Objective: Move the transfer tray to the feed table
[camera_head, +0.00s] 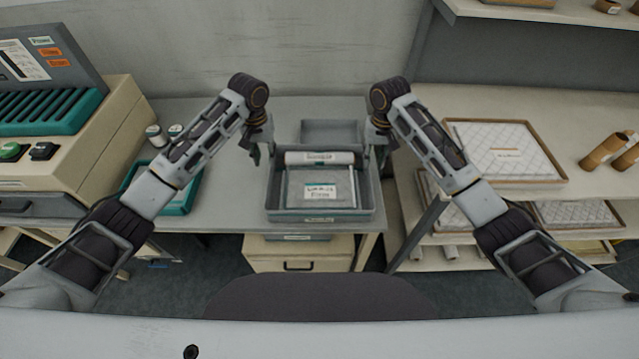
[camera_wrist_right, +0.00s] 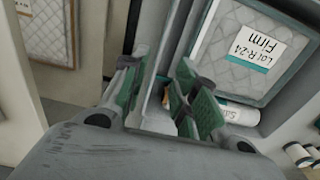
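The grey transfer tray (camera_head: 322,216) sits on the grey table (camera_head: 225,216) near its front edge. In it lie a quilted pad (camera_head: 333,180) labelled "Lot R-24 Firm" and a white roll (camera_head: 320,158) behind it. My left gripper (camera_head: 262,152) is at the tray's left wall, its fingers apart. My right gripper (camera_head: 378,152) is at the right wall. In the right wrist view the right gripper (camera_wrist_right: 162,95) has its green-padded fingers apart, with the tray wall between them. No surface is marked as the feed table.
A grey bin (camera_head: 331,130) stands behind the tray. A cream machine with a teal roller bed (camera_head: 45,105) is at left. A teal tray (camera_head: 186,196) and small white spools (camera_head: 155,134) lie near my left arm. A shelf (camera_head: 585,128) at right holds a quilted-pad tray (camera_head: 505,135) and brown rolls (camera_head: 603,151).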

